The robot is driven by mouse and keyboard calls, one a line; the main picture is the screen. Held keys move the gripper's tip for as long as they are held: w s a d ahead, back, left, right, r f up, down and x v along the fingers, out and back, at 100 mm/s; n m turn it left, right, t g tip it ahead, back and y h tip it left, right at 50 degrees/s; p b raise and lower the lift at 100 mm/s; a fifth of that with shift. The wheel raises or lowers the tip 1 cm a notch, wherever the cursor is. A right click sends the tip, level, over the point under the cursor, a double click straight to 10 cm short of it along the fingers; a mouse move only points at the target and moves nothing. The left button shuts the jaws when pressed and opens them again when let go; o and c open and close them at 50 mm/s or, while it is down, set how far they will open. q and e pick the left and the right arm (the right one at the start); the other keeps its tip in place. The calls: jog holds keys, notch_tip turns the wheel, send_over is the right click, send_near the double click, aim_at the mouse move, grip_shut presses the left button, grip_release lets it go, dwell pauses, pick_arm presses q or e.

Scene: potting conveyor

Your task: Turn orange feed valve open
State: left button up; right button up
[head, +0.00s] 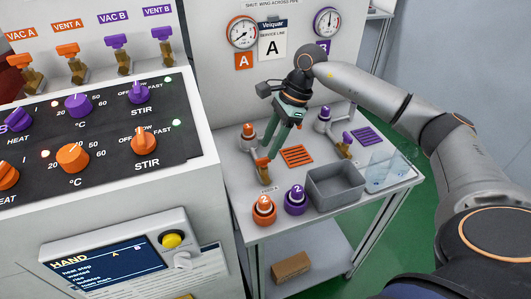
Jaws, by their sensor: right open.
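The orange feed valve (262,169) is a small brass valve with an orange handle on the grey table, left of an orange slotted patch. My right gripper (283,140) comes in from the right and points down with its green fingers just above and beside this valve. The gripper is open, with nothing seen between its fingers. My left gripper is not in view.
An orange-capped fitting (249,132) stands behind the valve. A purple-handled valve (345,146) stands to the right. Orange (264,211) and purple (295,201) numbered pots, a grey bin (335,186) and a clear container (388,168) line the front. A control panel (100,135) is at left.

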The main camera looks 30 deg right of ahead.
aim_at(264, 158)
jog(key=shift+x, duration=1.85)
grip_shut()
